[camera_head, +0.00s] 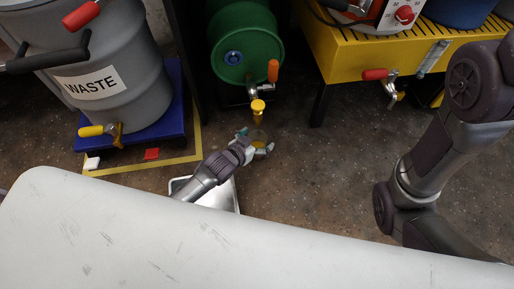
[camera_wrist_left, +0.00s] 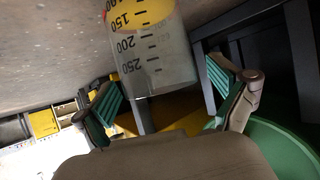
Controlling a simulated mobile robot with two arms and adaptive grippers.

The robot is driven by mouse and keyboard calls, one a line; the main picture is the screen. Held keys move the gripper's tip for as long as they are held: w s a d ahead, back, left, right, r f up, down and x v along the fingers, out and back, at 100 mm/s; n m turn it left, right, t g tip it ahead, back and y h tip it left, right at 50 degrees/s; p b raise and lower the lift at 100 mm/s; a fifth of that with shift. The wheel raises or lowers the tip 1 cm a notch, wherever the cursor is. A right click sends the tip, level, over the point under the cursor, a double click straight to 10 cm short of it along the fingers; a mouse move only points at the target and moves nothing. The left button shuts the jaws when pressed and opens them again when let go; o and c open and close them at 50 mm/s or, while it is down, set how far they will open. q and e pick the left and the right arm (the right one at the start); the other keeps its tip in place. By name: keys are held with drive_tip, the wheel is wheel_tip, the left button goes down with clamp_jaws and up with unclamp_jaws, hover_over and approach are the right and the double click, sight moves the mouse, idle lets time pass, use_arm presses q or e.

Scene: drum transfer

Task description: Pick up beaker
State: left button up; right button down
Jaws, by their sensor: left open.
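The clear beaker (camera_head: 259,138) is below the yellow spout under the green drum, partly hidden by my gripper. In the left wrist view the beaker (camera_wrist_left: 155,62) has black volume marks and some yellow liquid (camera_wrist_left: 145,12) inside. My left gripper (camera_head: 257,146) is open at the beaker. In the left wrist view the green-padded fingers of the gripper (camera_wrist_left: 163,80) stand apart on either side of the beaker, with visible gaps. I cannot tell how far the beaker sits between them in depth. My right gripper is not in view.
The green drum (camera_head: 245,40) has an orange-handled tap (camera_head: 272,72) above the yellow spout (camera_head: 257,108). A grey waste drum (camera_head: 120,95) stands on a blue base (camera_head: 165,125) at left. A metal tray (camera_head: 222,196) lies near my left forearm. A yellow bench (camera_head: 350,60) is at right.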

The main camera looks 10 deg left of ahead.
use_arm(q)
drive_tip(key=shift+c, duration=0.3)
drive_tip(key=c, duration=1.1)
drive_tip(key=shift+r, duration=0.15)
